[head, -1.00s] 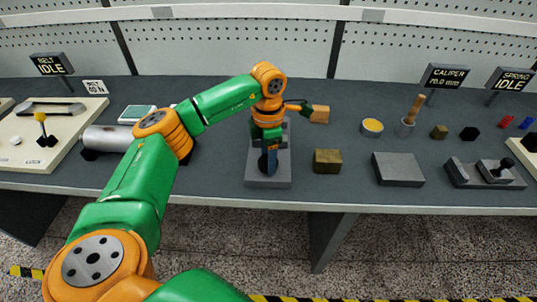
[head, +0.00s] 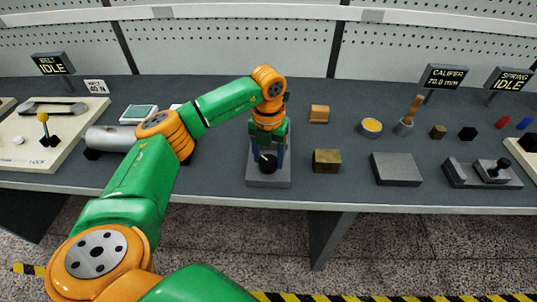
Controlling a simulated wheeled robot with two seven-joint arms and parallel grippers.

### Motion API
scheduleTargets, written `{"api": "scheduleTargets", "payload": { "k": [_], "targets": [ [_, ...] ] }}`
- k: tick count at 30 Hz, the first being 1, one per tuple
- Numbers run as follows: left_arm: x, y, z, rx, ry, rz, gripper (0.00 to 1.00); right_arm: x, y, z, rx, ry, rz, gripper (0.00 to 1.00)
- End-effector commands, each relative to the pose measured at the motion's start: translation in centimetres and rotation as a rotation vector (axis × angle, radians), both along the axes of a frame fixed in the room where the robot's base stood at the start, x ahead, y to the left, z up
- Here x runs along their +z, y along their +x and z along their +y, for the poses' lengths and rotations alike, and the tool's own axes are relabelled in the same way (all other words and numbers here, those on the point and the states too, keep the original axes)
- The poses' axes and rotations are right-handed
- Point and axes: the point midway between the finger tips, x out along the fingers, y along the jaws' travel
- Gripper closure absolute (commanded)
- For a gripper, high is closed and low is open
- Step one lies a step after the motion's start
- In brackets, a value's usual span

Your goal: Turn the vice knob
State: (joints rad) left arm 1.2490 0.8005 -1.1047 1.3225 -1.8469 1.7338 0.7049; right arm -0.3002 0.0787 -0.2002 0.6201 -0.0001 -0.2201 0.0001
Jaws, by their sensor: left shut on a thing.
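The vice (head: 269,183) is a grey block on the bench, in the middle of the head view. Its dark round knob (head: 268,165) faces the front edge, with a small pale bar beside it. My left arm reaches in from the lower left and bends down over the vice. My left gripper (head: 268,155) points down, with one finger on each side of the knob, and is shut on it. The wrist hides the upper part of the vice. My right gripper is not in view.
A brass block (head: 326,161) stands close to the right of the vice, and a grey plate (head: 397,169) lies further right. An orange-brown block (head: 319,114) sits behind. A metal cylinder (head: 110,138) lies to the left, partly behind my arm.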

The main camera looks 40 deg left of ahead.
Motion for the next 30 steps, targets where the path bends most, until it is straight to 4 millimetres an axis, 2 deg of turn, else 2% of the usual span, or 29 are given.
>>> {"api": "scheduleTargets", "payload": {
  "k": [30],
  "targets": [
    [0.1,0.0,-0.1,0.962,0.000,0.003,0.92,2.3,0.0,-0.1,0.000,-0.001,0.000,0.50]
  ]
}}
